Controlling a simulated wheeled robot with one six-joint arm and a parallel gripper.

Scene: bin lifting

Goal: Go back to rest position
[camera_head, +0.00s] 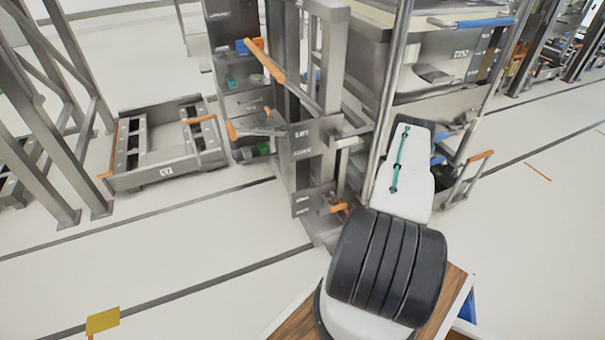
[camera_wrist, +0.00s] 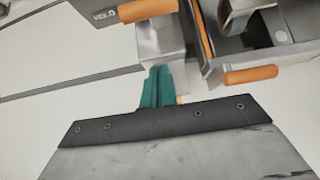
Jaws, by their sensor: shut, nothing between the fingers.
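My gripper shows in the wrist view as two teal fingers (camera_wrist: 157,78) close together beyond a dark mounting bar. The fingers are shut and hold nothing. They point towards a grey metal part with an orange handle (camera_wrist: 147,10); I cannot tell from this view whether they touch it. In the head view my arm, with a black ribbed joint and white links, reaches away from me beside a tall grey metal frame (camera_head: 316,140). I cannot make out the fingertips clearly in the head view.
A second orange handle (camera_wrist: 250,75) is at the right in the wrist view. In the head view a low metal cart (camera_head: 165,180) stands at left, and a large grey machine with a blue-gripped bar (camera_head: 487,22) stands behind my arm. The pale floor at lower left is mostly clear, with a yellow marker (camera_head: 103,320).

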